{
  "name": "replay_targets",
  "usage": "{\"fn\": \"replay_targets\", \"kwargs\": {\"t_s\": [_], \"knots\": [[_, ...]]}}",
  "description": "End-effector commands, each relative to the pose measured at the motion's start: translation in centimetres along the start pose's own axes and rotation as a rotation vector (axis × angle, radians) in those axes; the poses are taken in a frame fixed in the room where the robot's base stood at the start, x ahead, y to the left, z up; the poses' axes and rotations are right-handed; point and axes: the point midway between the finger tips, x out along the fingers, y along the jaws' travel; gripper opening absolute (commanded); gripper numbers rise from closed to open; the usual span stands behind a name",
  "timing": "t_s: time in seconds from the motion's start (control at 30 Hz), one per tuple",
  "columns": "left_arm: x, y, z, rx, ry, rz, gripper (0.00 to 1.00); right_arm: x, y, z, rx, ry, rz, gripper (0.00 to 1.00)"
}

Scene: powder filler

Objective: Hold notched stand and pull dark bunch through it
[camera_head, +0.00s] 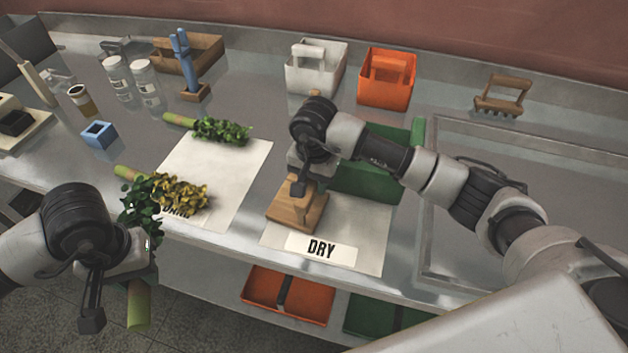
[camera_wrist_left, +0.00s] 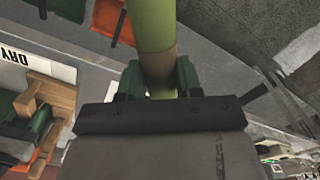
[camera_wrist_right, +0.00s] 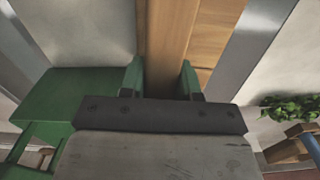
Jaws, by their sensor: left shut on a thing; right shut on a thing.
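The dark bunch has dark green leaves (camera_head: 138,208) and a thick green stem (camera_head: 138,305). My left gripper (camera_wrist_left: 160,88) is shut on its stem at the table's front left edge; the stem also shows in the left wrist view (camera_wrist_left: 152,30). The wooden notched stand (camera_head: 290,212) is on the sheet marked DRY (camera_head: 370,225). My right gripper (camera_wrist_right: 162,82) is shut on its upright post (camera_wrist_right: 165,40). My right wrist hides much of the stand in the head view, and I cannot make out the notch. The bunch is apart from the stand, to its left.
A yellowish bunch (camera_head: 180,193) and a green bunch (camera_head: 222,130) lie on the left sheet (camera_head: 225,180). A green crate (camera_head: 375,180) stands right behind the stand. White (camera_head: 315,72) and orange (camera_head: 385,85) caddies stand at the back. Bins (camera_head: 290,298) sit below the table.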

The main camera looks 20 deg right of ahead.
Motion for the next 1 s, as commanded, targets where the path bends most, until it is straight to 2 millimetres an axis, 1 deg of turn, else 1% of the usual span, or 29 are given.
{"fn": "replay_targets", "kwargs": {"t_s": [0.03,0.13,0.17,0.3,0.33,0.37,0.93,0.97,1.0], "knots": [[0.06,0.0,-0.01,0.0,0.0,0.0,0.1,0.55,0.17,0.21,-0.001,-0.005,0.009,0.0],[0.07,0.0,-0.01,0.0,0.0,0.0,0.1,0.61,0.19,0.24,-0.001,-0.006,0.01,0.0],[0.07,0.0,-0.01,0.0,0.0,0.0,0.1,0.63,0.2,0.25,-0.001,-0.006,0.011,0.33],[0.07,0.0,-0.01,0.0,0.0,0.0,0.1,0.53,0.16,0.22,-0.001,-0.005,0.009,0.55],[0.06,0.0,-0.01,0.0,0.0,0.0,0.1,0.5,0.15,0.2,-0.001,-0.005,0.009,0.59],[0.06,0.0,-0.01,0.0,0.0,0.0,0.1,0.47,0.14,0.19,-0.001,-0.005,0.008,0.61],[0.02,0.0,-0.01,0.0,0.0,0.0,0.1,0.28,0.09,0.13,-0.001,-0.003,0.005,0.61],[0.02,0.0,-0.01,0.0,0.0,0.0,0.1,0.27,0.09,0.13,-0.001,-0.003,0.005,0.58],[0.02,0.0,-0.01,0.0,0.0,0.0,0.1,0.27,0.08,0.12,-0.001,-0.003,0.005,0.52]]}}
